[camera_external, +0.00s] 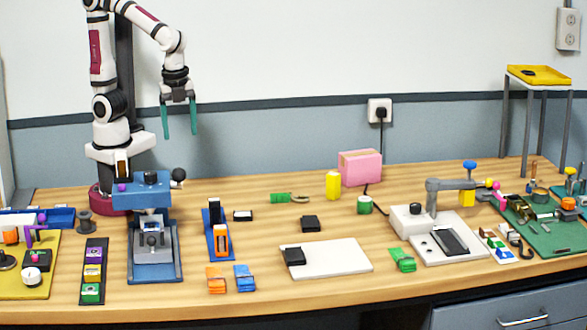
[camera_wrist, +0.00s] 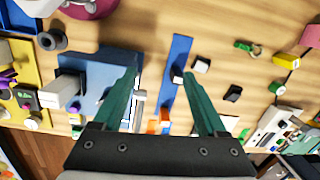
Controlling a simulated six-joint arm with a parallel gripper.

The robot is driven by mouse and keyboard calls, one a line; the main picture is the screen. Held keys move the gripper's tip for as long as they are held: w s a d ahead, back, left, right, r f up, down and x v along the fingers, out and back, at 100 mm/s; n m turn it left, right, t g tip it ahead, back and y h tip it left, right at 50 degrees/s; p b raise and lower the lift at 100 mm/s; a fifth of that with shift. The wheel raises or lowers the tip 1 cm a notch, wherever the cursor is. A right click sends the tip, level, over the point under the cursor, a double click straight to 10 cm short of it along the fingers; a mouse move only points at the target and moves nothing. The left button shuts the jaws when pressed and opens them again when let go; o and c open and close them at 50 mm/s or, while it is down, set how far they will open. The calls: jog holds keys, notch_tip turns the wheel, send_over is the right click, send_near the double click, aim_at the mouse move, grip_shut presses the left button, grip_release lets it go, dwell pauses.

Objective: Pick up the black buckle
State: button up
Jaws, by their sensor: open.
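Several small black pieces could be the black buckle, and I cannot tell which it is. One black block (camera_external: 311,223) lies alone on the table near the middle; it appears to show in the wrist view (camera_wrist: 233,92), right of the right finger. Another black piece (camera_external: 294,256) sits at the left end of a white board (camera_external: 338,262). A small black-and-white block (camera_external: 242,215) lies left of the lone block. My gripper (camera_external: 179,119) hangs high above the table at the back left, fingers pointing down. In the wrist view my gripper (camera_wrist: 159,74) is open with nothing held.
A blue stand (camera_external: 152,265) and a blue strip (camera_external: 207,240) with black and orange pieces lie below my gripper. A yellow cylinder (camera_external: 333,185), pink box (camera_external: 360,167) and white device (camera_external: 418,225) stand to the right. Bare wood surrounds the lone black block.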

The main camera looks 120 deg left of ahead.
aim_at(243, 207)
jog(key=w+a+f+m+h, duration=0.1)
jog(key=w+a+f+m, duration=0.1)
jog(key=w+a+f, duration=0.3)
jog(key=w+a+f+m, duration=0.1)
jog(key=w+a+f, duration=0.15)
jog(key=w, duration=0.55)
jog(key=f, duration=0.4)
jog(key=a+f, duration=0.1)
jog(key=f, duration=0.9)
jog(key=shift+s+a+f, duration=0.25)
jog(key=shift+s, duration=0.05)
jog(key=c, duration=1)
